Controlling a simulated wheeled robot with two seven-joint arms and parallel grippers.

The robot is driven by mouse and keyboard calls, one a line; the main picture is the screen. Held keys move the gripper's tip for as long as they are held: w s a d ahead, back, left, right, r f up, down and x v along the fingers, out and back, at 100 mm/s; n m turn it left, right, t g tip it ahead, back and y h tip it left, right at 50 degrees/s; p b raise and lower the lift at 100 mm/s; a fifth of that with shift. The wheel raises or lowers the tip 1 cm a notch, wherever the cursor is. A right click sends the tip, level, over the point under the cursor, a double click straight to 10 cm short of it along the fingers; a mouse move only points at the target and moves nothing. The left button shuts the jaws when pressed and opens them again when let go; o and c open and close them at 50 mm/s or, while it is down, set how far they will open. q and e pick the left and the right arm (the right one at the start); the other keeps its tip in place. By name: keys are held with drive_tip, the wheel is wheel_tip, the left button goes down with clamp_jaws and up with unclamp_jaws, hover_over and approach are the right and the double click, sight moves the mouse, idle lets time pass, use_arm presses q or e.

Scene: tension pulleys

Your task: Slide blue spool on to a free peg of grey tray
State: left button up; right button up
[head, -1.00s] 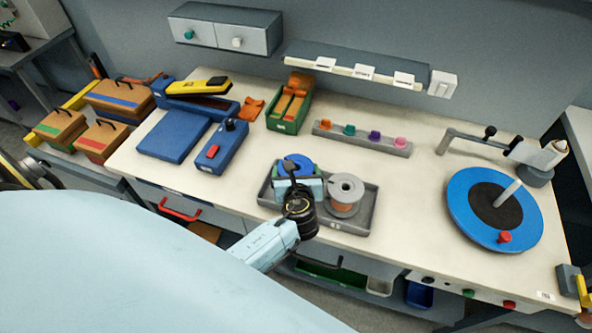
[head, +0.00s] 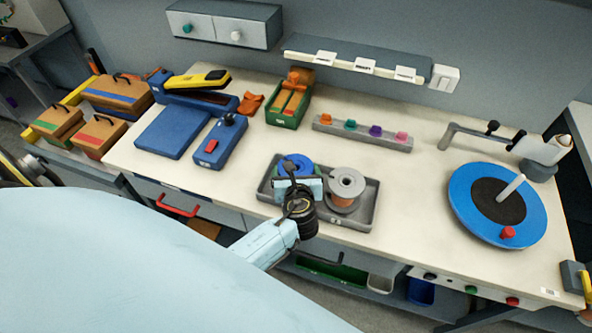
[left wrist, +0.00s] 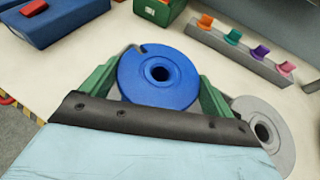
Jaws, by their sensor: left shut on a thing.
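The blue spool (head: 300,162) is at the left half of the grey tray (head: 366,218). In the left wrist view the blue spool (left wrist: 183,88) faces up with a dark centre hole; no peg tip shows in it. My left gripper (head: 297,178) is shut on the blue spool, with a green finger on each side of it. Its wrist hides the tray's front left part. I cannot tell how high the spool is above the tray floor. A grey-flanged spool with orange winding (head: 346,186) stands on the tray's right half. My right gripper is not in view.
Behind the tray is a rail with several coloured pegs (head: 362,133). A blue turntable (head: 470,205) stands at the right. Blue devices (head: 220,142) and a green bin (head: 290,98) are at the left and back.

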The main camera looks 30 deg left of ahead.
use_arm(q)
drive_tip(key=shift+f, duration=0.3)
idle(0.4)
drive_tip(key=o, duration=1.3)
drive_tip(key=shift+s+f, duration=0.1)
drive_tip(key=v, duration=1.3)
drive_tip(key=shift+s+d, duration=0.1)
drive_tip(key=shift+d, duration=0.05)
